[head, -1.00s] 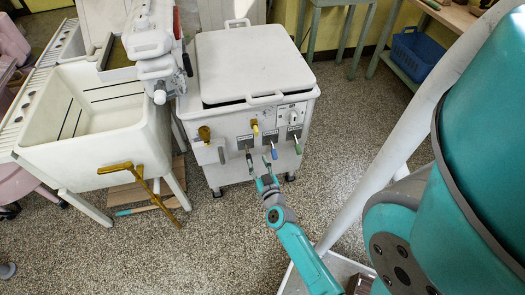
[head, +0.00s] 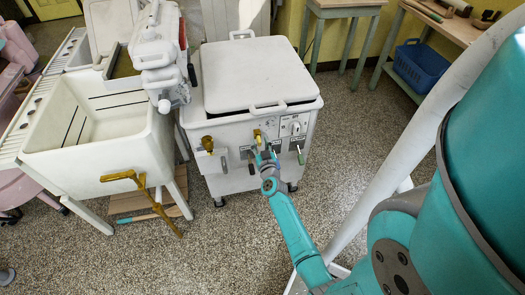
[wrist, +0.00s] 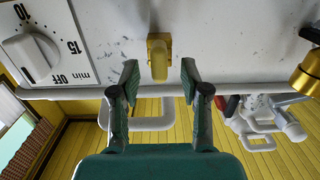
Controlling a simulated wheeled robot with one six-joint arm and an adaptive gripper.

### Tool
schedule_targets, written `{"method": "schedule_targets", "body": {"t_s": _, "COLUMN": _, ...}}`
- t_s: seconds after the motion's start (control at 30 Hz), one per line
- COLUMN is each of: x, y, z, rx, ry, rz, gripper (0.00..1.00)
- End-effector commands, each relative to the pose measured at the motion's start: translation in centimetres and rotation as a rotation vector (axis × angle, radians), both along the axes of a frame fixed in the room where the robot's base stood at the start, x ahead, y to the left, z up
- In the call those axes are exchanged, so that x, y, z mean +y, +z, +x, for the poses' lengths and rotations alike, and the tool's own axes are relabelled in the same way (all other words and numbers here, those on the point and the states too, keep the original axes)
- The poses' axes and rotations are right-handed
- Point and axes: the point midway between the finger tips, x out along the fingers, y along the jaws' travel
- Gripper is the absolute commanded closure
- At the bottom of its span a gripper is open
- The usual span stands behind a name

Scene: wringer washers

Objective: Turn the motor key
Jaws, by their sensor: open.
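A yellow key (head: 257,136), which I take to be the motor key, sticks out of the front panel of the white washer (head: 258,75). In the wrist view the key (wrist: 158,58) stands upright in the picture, at the middle of the panel's edge. My gripper (wrist: 159,72) is open, with one finger on each side of the key and a clear gap on both sides. Neither finger visibly touches it. In the head view my gripper (head: 262,155) is just below the key and hides part of the panel.
A white timer dial (head: 294,127) sits right of the key, and a brass tap (head: 207,143) sits left of it. A white tub (head: 95,140) with a yellow pipe (head: 140,190) stands at left.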

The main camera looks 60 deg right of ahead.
Motion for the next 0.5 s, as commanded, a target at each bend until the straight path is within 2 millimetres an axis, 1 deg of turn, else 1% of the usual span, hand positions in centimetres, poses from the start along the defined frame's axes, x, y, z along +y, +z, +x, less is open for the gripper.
{"method": "schedule_targets", "body": {"t_s": 0.03, "x": -0.40, "y": 0.02, "z": 0.33, "rx": -0.001, "ry": 0.000, "rz": -0.001, "gripper": 0.54}}
{"method": "schedule_targets", "body": {"t_s": 0.2, "x": -1.01, "y": -0.05, "z": 0.86, "rx": 0.000, "ry": 0.000, "rz": 0.000, "gripper": 0.54}}
{"method": "schedule_targets", "body": {"t_s": 0.47, "x": -1.09, "y": -0.05, "z": 0.91, "rx": 0.000, "ry": 0.000, "rz": 0.000, "gripper": 0.54}}
{"method": "schedule_targets", "body": {"t_s": 0.5, "x": -1.08, "y": -0.05, "z": 0.91, "rx": 0.000, "ry": 0.000, "rz": 0.000, "gripper": 0.57}}
